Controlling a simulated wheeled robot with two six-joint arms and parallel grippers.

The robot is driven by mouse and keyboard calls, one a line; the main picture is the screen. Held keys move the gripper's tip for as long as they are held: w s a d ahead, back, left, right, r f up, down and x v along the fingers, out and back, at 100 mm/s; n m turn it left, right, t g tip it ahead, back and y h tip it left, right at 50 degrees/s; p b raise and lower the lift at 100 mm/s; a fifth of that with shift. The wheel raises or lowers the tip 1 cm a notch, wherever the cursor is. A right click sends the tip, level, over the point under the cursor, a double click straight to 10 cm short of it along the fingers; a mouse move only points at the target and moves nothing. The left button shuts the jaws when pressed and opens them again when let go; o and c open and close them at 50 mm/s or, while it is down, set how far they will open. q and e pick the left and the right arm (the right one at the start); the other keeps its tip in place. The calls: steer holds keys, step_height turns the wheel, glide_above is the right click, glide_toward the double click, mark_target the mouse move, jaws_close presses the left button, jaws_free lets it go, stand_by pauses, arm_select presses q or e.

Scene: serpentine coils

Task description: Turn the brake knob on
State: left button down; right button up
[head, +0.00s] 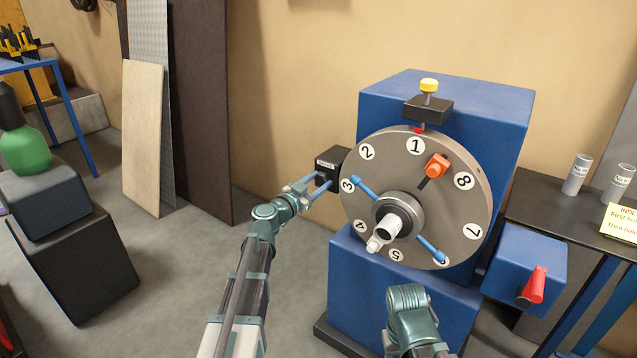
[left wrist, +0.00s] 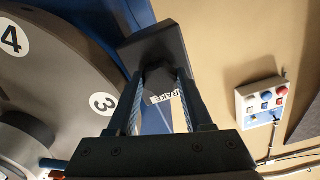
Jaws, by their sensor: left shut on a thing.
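The brake box (head: 330,160) is a small black box with a white label, at the left edge of the big dial in the head view. Its label (left wrist: 165,96) reads partly "RAKE" in the left wrist view. My left gripper (head: 318,184) reaches it from the lower left, its two fingers on either side of a dark knob on the front of the box. In the left wrist view the fingers are shut on the dark knob (left wrist: 158,76), which they partly hide. My right arm shows only as a teal link at the bottom; its gripper is not seen.
A grey numbered dial (head: 462,215) with blue handles stands on a blue housing (head: 445,103), right beside the brake box. An orange clamp (head: 437,165) sits on the dial. A red lever (head: 533,285) is at lower right. Open floor lies left of my arm.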

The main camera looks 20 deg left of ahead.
arm_select(q)
steer(key=shift+s, duration=0.15)
steer(key=shift+c, duration=1.5)
jaws_free()
steer(key=v, duration=1.3)
steer(key=shift+s, duration=0.35)
